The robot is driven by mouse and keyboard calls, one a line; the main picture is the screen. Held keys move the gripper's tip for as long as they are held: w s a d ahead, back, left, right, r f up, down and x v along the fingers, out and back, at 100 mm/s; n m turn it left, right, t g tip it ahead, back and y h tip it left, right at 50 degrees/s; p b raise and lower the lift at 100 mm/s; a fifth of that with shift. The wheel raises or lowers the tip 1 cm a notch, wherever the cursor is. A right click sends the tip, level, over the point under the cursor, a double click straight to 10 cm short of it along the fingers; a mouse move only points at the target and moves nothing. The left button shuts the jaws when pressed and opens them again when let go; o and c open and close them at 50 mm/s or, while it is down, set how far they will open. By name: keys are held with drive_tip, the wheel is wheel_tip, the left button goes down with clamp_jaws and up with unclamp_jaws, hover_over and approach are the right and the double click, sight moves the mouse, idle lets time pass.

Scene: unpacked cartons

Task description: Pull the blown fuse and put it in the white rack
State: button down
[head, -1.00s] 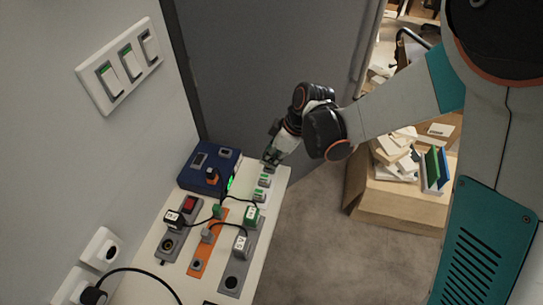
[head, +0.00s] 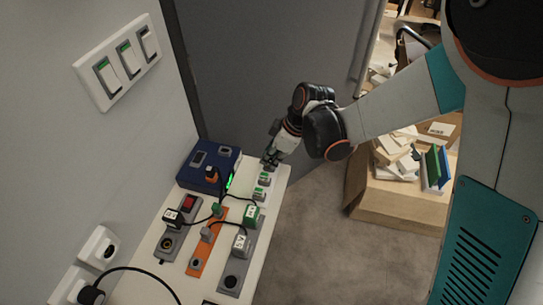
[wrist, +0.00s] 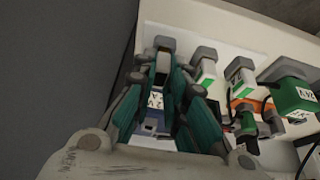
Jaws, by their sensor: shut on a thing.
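My gripper (wrist: 164,75) reaches down over the far end of the white bench. In the wrist view its teal fingers are closed around a small grey-topped fuse with a pale face (wrist: 162,62). I cannot tell whether the fuse is still seated. Two like fuses with green marks stand beside it, a nearer one (wrist: 205,66) and a farther one (wrist: 240,72). In the head view my gripper (head: 271,160) hides the held fuse, and the other two (head: 264,180) show just in front of it. I cannot make out a white rack for certain.
A blue box (head: 209,165) stands left of the fuses. Grey and orange strips (head: 206,245) with plugs and cables lie nearer on the bench. Wall switches (head: 122,63) are at left, a grey panel behind. A carton (head: 397,197) stands on the floor at right.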

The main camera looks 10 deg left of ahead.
drive_tip(key=shift+f+b, duration=0.3)
drive_tip(key=shift+b, duration=0.1)
idle(0.6)
drive_tip(key=c, duration=1.5)
unclamp_jaws()
drive_tip(key=shift+c, duration=0.2)
drive_tip(key=v, duration=1.2)
